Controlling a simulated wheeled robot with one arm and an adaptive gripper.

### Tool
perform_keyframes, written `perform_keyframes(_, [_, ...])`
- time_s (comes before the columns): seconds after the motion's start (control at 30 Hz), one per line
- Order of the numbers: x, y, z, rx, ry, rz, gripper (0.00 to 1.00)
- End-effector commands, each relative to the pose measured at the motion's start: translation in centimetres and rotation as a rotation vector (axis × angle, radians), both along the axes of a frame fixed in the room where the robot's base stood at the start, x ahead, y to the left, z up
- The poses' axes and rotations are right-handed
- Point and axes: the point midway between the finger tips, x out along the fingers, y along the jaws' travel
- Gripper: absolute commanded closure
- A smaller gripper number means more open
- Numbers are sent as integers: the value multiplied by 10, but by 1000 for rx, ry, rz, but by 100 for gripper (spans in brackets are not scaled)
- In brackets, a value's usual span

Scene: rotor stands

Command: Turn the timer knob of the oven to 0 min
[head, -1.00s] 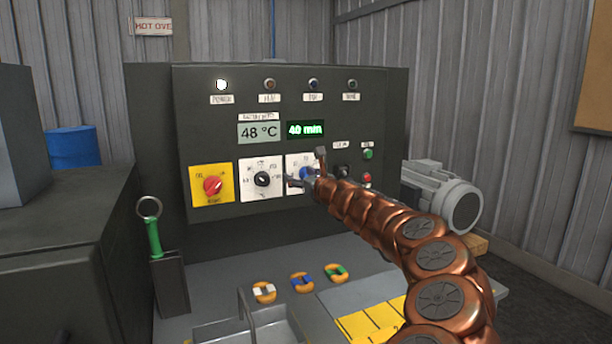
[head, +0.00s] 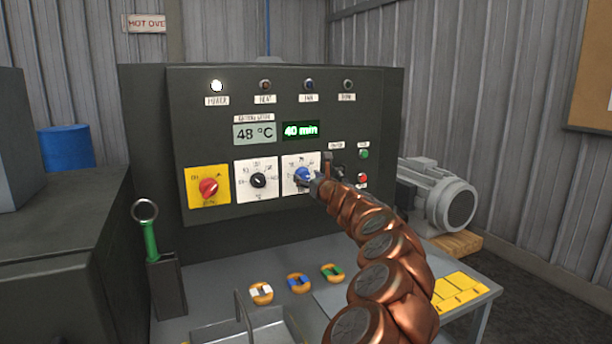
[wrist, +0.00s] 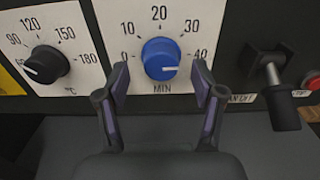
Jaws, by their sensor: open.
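The timer knob (wrist: 160,59) is blue, on a white dial plate marked 0 to 40 MIN. In the wrist view its white pointer line points right, close to the 40 mark. The knob also shows in the head view (head: 304,174), partly behind my gripper. The green timer display (head: 301,130) reads 40 min. My gripper (wrist: 161,79) is open, with one finger to the left and one to the right of the knob's lower part. Whether the fingers touch the knob cannot be told.
The black temperature knob (wrist: 45,64) sits left of the timer dial. A black lever switch (wrist: 275,82) and a red button (wrist: 313,87) are to the right. A red knob (head: 208,188) on yellow is at the panel's left. A grey motor (head: 437,196) stands right of the panel.

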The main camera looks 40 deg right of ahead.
Motion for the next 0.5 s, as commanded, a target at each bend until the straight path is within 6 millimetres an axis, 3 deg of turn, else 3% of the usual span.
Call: perform_keyframes(0.5, [21,-9,1,0,0,-2,32])
